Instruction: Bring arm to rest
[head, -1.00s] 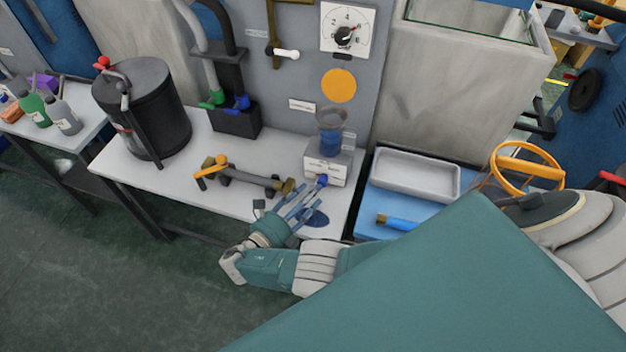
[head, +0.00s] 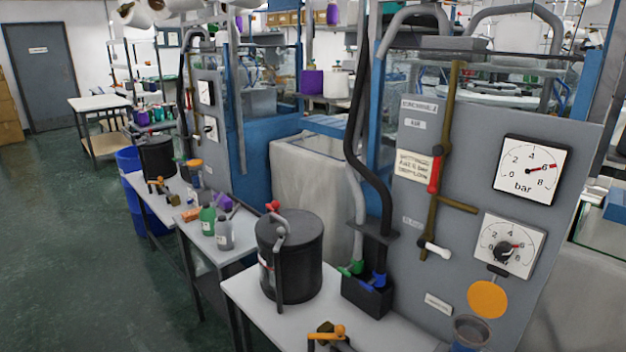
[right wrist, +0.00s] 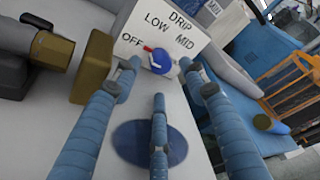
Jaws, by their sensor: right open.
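My right gripper (right wrist: 165,82) shows in the right wrist view with its blue fingers spread open and nothing held. A blue knob (right wrist: 161,62) with a red pointer shows between the fingertips, on a white box (right wrist: 185,25) lettered OFF, LOW, DRIP and MID. I cannot tell whether any finger touches the knob. A flat blue disc (right wrist: 135,145) lies on the pale tabletop below the fingers. Neither of my arms shows in the head view, and my left gripper is in no view.
A brass-ended fitting (right wrist: 50,52) lies left of the fingers. An orange frame (right wrist: 295,85) and a blue surface are at right. In the head view, a black pot (head: 290,255) stands on the near bench before a grey gauge panel (head: 440,205). Green floor (head: 80,230) is open at left.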

